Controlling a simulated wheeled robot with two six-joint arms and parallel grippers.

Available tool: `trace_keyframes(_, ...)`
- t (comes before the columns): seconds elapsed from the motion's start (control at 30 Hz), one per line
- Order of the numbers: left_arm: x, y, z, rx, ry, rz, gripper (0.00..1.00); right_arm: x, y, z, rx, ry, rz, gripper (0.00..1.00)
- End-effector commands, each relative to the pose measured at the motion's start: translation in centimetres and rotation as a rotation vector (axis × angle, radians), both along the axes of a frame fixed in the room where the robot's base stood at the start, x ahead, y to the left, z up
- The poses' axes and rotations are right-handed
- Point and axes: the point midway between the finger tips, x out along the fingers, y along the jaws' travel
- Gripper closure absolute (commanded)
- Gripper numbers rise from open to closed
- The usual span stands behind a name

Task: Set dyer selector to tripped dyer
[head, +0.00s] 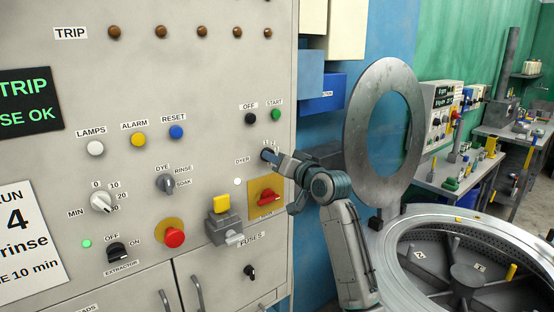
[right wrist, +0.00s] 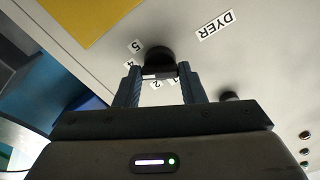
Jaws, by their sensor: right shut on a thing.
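The dyer selector is a small dark knob (head: 266,154) on the grey panel, right of the DYER label (head: 242,160). In the right wrist view the black knob (right wrist: 159,56) sits among the numbers 5, 4, 2 and 1; its pointer is hard to make out. My right gripper (head: 273,157) is shut on the knob; its two fingers (right wrist: 158,74) flank it in the wrist view. A row of brown TRIP lamps (head: 161,31) runs along the top; none looks clearly lit. A black display (head: 28,100) shows TRIP in green, partly cut off. My left gripper is not in view.
Below the selector is a red switch (head: 267,198) on a yellow plate and a grey block with a yellow top (head: 221,203). OFF (head: 250,118) and START (head: 275,114) buttons lie above. An open drum (head: 470,220) with a raised round lid (head: 362,150) stands right.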

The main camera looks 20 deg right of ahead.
Motion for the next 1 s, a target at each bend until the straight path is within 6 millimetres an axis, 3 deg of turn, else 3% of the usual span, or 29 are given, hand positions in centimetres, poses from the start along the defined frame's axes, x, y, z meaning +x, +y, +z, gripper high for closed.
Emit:
trace_keyframes(0.27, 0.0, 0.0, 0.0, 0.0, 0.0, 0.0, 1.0, 0.0, 0.0, 0.0, 0.0, 0.0, 0.0, 0.86)
trace_keyframes(0.3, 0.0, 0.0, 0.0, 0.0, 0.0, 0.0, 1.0, 0.0, 0.0, 0.0, 0.0, 0.0, 0.0, 0.56)
trace_keyframes(0.4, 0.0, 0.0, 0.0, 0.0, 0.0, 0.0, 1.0, 0.0, 0.0, 0.0, 0.0, 0.0, 0.0, 0.42)
trace_keyframes(0.73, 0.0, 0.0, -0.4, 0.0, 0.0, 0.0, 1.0, -0.4, -0.2, -0.1, -0.002, -0.001, 0.0, 0.42)
trace_keyframes(1.0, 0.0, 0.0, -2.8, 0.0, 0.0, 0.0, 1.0, -4.8, -1.9, -0.5, -0.005, -0.004, -0.001, 0.42)
